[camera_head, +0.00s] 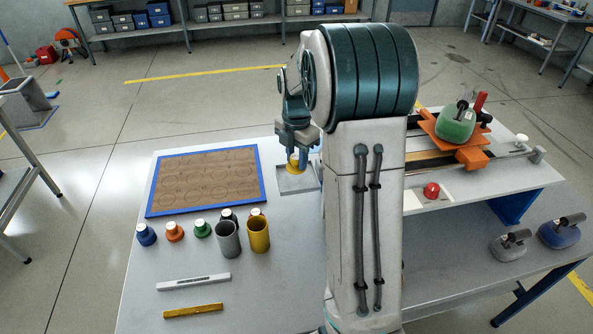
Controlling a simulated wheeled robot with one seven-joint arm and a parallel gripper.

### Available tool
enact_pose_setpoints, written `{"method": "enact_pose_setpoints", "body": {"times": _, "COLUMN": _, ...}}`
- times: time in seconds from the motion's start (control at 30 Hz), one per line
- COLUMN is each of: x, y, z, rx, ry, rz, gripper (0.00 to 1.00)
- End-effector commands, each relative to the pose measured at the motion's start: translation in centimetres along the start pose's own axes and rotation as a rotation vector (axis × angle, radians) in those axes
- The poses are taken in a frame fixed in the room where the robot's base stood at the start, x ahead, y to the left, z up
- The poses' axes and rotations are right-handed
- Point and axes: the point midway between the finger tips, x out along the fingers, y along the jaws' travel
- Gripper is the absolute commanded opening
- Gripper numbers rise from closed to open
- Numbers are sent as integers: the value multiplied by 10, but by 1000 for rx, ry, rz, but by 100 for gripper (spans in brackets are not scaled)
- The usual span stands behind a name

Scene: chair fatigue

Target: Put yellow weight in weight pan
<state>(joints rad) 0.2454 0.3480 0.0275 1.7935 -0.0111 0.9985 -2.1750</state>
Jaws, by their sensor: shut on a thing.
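The yellow weight (294,165) is in my gripper (297,157), which is shut on it. The weight is over or at the grey square weight pan (297,188) near the table's back edge. I cannot tell whether it touches the pan. My arm hides the pan's right side and part of the gripper.
A blue-framed brown board (207,182) lies left of the pan. Several capped weights, a grey cylinder (228,240) and a yellow cylinder (258,235) stand before it. A white bar (194,282) and a yellow bar (193,311) lie in front. A rig (455,125) stands right.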

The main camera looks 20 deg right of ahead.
Motion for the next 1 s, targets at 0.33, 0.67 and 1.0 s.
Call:
{"method": "enact_pose_setpoints", "body": {"times": 0.33, "x": 38, "y": 0, "z": 0, "rx": 0, "ry": -1, "rz": 0, "gripper": 0}}
{"method": "enact_pose_setpoints", "body": {"times": 0.67, "x": 40, "y": 0, "z": 0, "rx": 1, "ry": 0, "rz": 0, "gripper": 0}}
{"method": "enact_pose_setpoints", "body": {"times": 1.0, "x": 40, "y": 0, "z": 0, "rx": 0, "ry": 1, "rz": -2, "gripper": 52}}
